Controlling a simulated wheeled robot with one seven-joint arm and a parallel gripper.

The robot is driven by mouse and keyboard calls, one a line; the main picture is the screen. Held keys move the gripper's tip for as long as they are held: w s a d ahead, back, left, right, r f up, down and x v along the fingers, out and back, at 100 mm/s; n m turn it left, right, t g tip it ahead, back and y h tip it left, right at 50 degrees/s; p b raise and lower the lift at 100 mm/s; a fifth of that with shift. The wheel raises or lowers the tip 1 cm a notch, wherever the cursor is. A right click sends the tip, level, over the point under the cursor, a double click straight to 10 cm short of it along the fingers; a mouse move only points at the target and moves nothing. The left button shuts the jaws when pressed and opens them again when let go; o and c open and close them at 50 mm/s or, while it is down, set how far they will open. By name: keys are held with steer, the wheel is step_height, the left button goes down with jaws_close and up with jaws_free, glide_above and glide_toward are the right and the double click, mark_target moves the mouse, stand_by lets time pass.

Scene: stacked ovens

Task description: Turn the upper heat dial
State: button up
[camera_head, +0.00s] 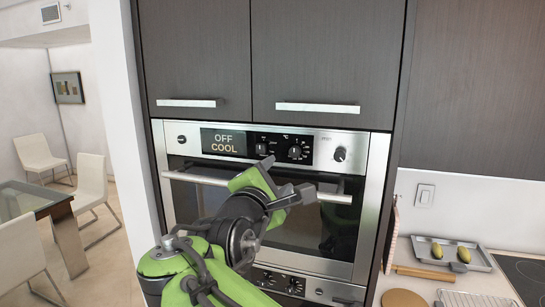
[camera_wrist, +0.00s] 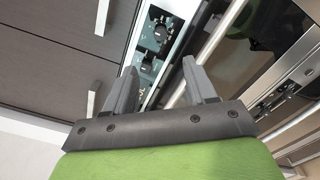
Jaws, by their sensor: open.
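The upper oven's control panel (camera_head: 240,142) has a display reading OFF and COOL. The upper heat dial (camera_head: 295,151), a black knob under a °C mark, sits right of another black knob (camera_head: 262,149). In the wrist view the heat dial (camera_wrist: 161,31) shows beyond the fingertips, at the top centre. My gripper (camera_head: 284,177) is in front of the upper oven, just below the panel. Its fingers stand apart with nothing between them (camera_wrist: 158,77). It appears apart from the dial; the exact gap is hard to judge.
The upper oven's handle bar (camera_head: 195,178) runs behind my gripper. A third knob (camera_head: 340,154) is at the panel's right. A lower oven's dials (camera_head: 295,285) show below. Cabinet handles (camera_head: 318,107) project above. A tray (camera_head: 450,254) lies on the right counter.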

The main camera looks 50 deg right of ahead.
mark_target(294, 153)
steer(key=p+x, duration=0.3)
steer(key=x, duration=1.3)
steer(key=shift+w+p, duration=0.2)
steer(key=shift+p, duration=0.1)
steer(key=shift+a, duration=0.1)
steer(key=shift+f, duration=0.1)
jaws_close()
